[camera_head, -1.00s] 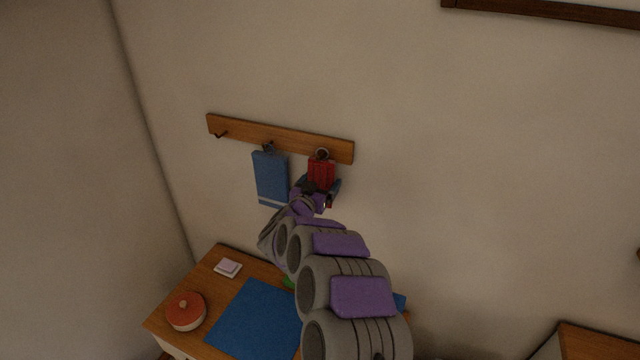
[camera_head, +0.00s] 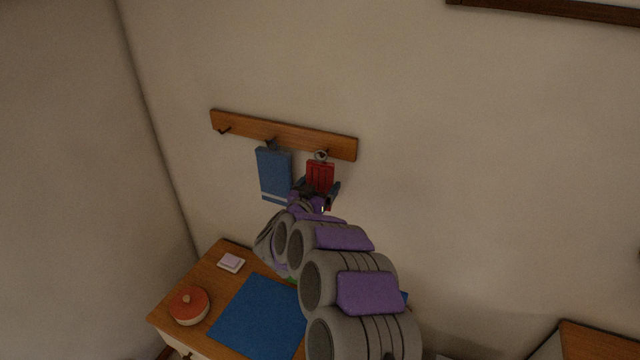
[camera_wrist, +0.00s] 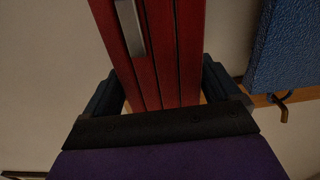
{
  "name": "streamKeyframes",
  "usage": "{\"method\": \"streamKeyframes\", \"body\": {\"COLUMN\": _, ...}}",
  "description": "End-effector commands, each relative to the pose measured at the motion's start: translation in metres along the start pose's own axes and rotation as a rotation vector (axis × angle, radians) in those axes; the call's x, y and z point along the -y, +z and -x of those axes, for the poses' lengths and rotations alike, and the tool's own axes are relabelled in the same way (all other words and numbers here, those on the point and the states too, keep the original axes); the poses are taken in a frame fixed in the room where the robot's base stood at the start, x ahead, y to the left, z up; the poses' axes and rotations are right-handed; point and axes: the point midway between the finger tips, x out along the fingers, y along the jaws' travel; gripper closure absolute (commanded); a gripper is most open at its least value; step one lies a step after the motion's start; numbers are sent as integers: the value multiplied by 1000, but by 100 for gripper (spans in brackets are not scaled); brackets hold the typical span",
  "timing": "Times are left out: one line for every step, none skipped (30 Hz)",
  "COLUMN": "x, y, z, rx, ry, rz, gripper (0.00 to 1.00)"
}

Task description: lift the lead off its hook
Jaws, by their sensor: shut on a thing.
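The red lead (camera_head: 320,175) hangs at the right end of the wooden hook rail (camera_head: 240,124), with a metal ring (camera_head: 321,155) at its top by the right hook. My gripper (camera_head: 318,190) is at the lead, below the ring, and is shut on it. In the wrist view the lead's red straps (camera_wrist: 160,55) run between the two dark fingers of my gripper (camera_wrist: 165,92), with a grey metal strip on one strap. Whether the ring still rests on the hook is too small to tell. My arm hides what is below the gripper.
A blue towel (camera_head: 274,175) hangs on the middle hook, close left of my gripper; it also shows in the wrist view (camera_wrist: 285,45). The left hook (camera_head: 224,131) is empty. Below stands a wooden cabinet with a blue mat (camera_head: 258,316), a red-lidded pot (camera_head: 189,305) and a small pale stack (camera_head: 231,262).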

Motion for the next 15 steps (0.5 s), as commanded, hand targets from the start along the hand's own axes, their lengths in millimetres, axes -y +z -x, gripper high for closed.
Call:
{"method": "streamKeyframes", "body": {"x": 0, "y": 0, "z": 2, "rx": 0, "ry": -1, "rz": 0, "gripper": 43}}
{"method": "streamKeyframes", "body": {"x": 0, "y": 0, "z": 3, "rx": 0, "ry": -1, "rz": 0, "gripper": 43}}
{"method": "streamKeyframes", "body": {"x": 0, "y": 0, "z": 5, "rx": 1, "ry": 0, "rz": 1, "gripper": 43}}
{"method": "streamKeyframes", "body": {"x": 0, "y": 0, "z": 6, "rx": 1, "ry": 0, "rz": 1, "gripper": 43}}
{"method": "streamKeyframes", "body": {"x": 0, "y": 0, "z": 7, "rx": 1, "ry": -1, "rz": 1, "gripper": 43}}
{"method": "streamKeyframes", "body": {"x": 0, "y": 0, "z": 8, "rx": 1, "ry": 0, "rz": 0, "gripper": 43}}
{"method": "streamKeyframes", "body": {"x": 0, "y": 0, "z": 9, "rx": 1, "ry": 0, "rz": 0, "gripper": 43}}
{"method": "streamKeyframes", "body": {"x": 0, "y": 0, "z": 10, "rx": 1, "ry": -1, "rz": 0, "gripper": 43}}
{"method": "streamKeyframes", "body": {"x": 0, "y": 0, "z": 12, "rx": 1, "ry": -1, "rz": 0, "gripper": 43}}
{"method": "streamKeyframes", "body": {"x": 0, "y": 0, "z": 13, "rx": 1, "ry": -1, "rz": 0, "gripper": 43}}
{"method": "streamKeyframes", "body": {"x": 0, "y": 0, "z": 14, "rx": 1, "ry": -1, "rz": -1, "gripper": 43}}
{"method": "streamKeyframes", "body": {"x": 0, "y": 0, "z": 15, "rx": 1, "ry": -1, "rz": -1, "gripper": 43}}
{"method": "streamKeyframes", "body": {"x": 0, "y": 0, "z": 16, "rx": 1, "ry": -1, "rz": -1, "gripper": 43}}
{"method": "streamKeyframes", "body": {"x": 0, "y": 0, "z": 17, "rx": 1, "ry": -1, "rz": -2, "gripper": 43}}
{"method": "streamKeyframes", "body": {"x": 0, "y": -1, "z": 19, "rx": 1, "ry": -1, "rz": -2, "gripper": 43}}
